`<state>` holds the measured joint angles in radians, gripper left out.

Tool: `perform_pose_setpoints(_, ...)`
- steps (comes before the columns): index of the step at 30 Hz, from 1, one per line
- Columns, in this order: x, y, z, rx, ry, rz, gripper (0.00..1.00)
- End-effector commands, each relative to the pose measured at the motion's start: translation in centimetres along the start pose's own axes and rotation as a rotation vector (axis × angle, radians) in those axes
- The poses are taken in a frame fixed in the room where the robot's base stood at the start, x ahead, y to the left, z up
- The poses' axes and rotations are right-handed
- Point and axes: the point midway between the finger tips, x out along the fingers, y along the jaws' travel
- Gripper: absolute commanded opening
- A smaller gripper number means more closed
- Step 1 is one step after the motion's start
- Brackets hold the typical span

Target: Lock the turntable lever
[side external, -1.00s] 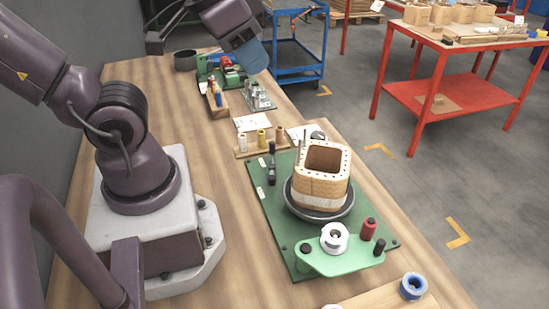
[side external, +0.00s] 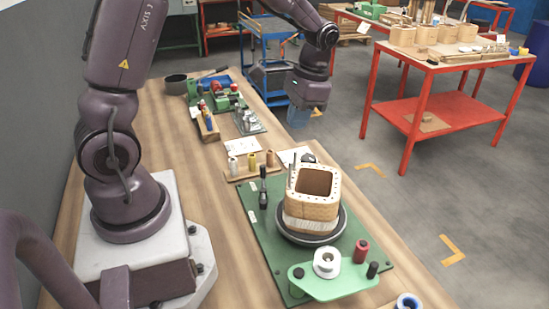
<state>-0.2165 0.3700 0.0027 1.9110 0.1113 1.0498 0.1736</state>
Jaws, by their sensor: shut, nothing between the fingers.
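The turntable (side external: 341,222) is a black round dish on a green base plate (side external: 269,224). It carries a square, hollow tan coil (side external: 313,208) with a row of holes around its top rim. A black upright lever (side external: 263,187) stands on the plate left of the coil; I take it for the turntable lever. I cannot tell whether it is locked. My gripper (side external: 299,118) points down in the air, above and behind the coil in the picture, clear of lever and coil. It is shut and empty; its bluish tip is small in view.
A green bracket (side external: 335,286) at the plate's front holds a white spool (side external: 327,262), a red spool (side external: 361,251) and a black knob (side external: 372,270). A thin metal rod (side external: 291,172) stands beside the coil. A rack of small spools (side external: 252,170) lies behind the plate.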

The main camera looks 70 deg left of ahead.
Motion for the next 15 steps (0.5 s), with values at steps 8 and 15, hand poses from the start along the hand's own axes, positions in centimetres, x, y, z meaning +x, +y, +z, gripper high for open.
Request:
perform_pose_setpoints(8,5.0,-3.1,-4.2,0.114,-0.149,0.001,0.00)
perform_pose_setpoints(15,4.0,-4.4,-5.7,0.230,-0.168,-0.023,0.00)
